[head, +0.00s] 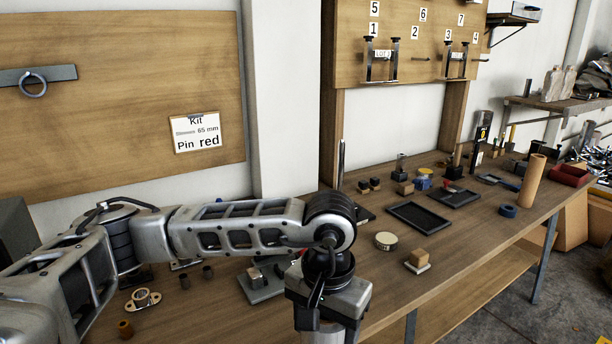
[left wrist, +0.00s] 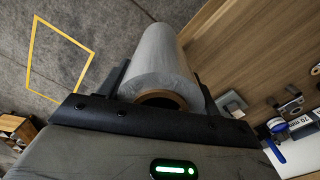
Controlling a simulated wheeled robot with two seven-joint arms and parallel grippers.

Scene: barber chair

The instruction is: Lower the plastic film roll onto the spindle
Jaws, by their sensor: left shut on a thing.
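The plastic film roll (left wrist: 162,58) is a pale translucent cylinder with a brown core, seen end-on in the left wrist view. My left gripper (left wrist: 162,84) is shut on it, with a dark finger on either side. In the head view my left gripper (head: 327,312) points down at the front of the bench, and the top of the roll (head: 326,335) shows under it, cut by the picture edge. A thin upright metal rod (head: 341,160) stands behind my wrist; I cannot tell surely whether it is the spindle. My right gripper is not in view.
The wooden bench (head: 455,265) holds black trays (head: 419,217), a round tin (head: 386,240), a small block (head: 417,261) and an upright brown tube (head: 532,181). A grey fixture (head: 262,285) lies close to my wrist. The left wrist view shows floor with a yellow outline (left wrist: 84,45).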

